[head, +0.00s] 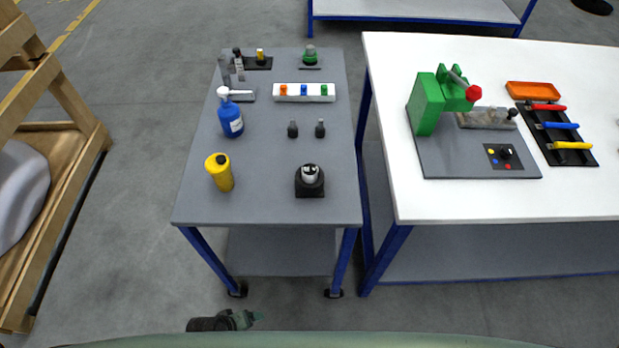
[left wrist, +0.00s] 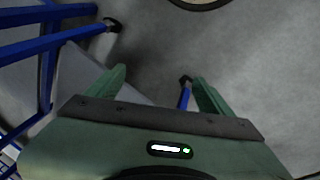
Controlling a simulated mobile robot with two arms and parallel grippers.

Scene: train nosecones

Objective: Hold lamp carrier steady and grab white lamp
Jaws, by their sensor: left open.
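A small black holder (head: 310,190) with a whitish, metallic-looking top piece (head: 310,173) stands near the front right of the grey cart top; these look like the lamp carrier and white lamp, though details are too small to be certain. My left gripper (head: 248,318) is low at the bottom of the head view, in front of the cart and well apart from the holder. In the left wrist view its two green fingers (left wrist: 158,76) are spread and empty, with floor and cart legs beyond. My right gripper is not in view.
The grey cart (head: 265,205) also carries a yellow bottle (head: 220,172), a blue spray bottle (head: 230,120), a white strip with coloured pieces (head: 304,97) and small dark parts. A white table (head: 480,202) with a green press (head: 428,105) stands right; a wooden rack (head: 75,190) stands left.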

